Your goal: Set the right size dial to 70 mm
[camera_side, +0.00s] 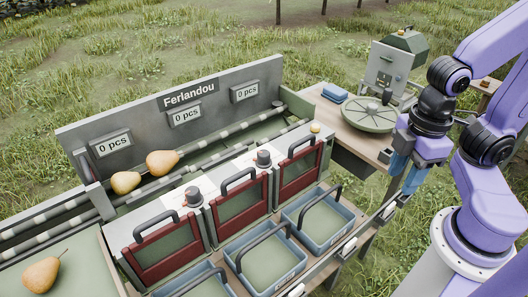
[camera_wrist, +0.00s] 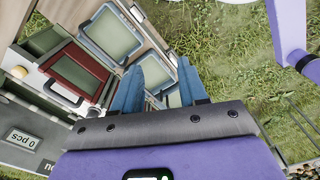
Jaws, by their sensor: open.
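The right size dial (camera_side: 264,158) is a dark grey knob on the pale top panel of the sorter, between the middle and right red gates; its setting is too small to read. A similar left dial (camera_side: 193,196) stands between the left and middle gates. My gripper (camera_side: 400,183) is off to the right of the sorter, well apart from the right dial, with its blue fingers pointing down. In the wrist view my gripper (camera_wrist: 157,72) is open, with nothing between its fingers. I cannot clearly make out the right dial there.
Red gates (camera_side: 300,170) with dark handles line the sorter's front. Blue-grey crates (camera_side: 318,212) with raised handles stand before them. A round scale (camera_side: 368,114) and blue cloth (camera_side: 334,92) sit on the side table. Pears (camera_side: 162,162) lie on the rollers behind the panel.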

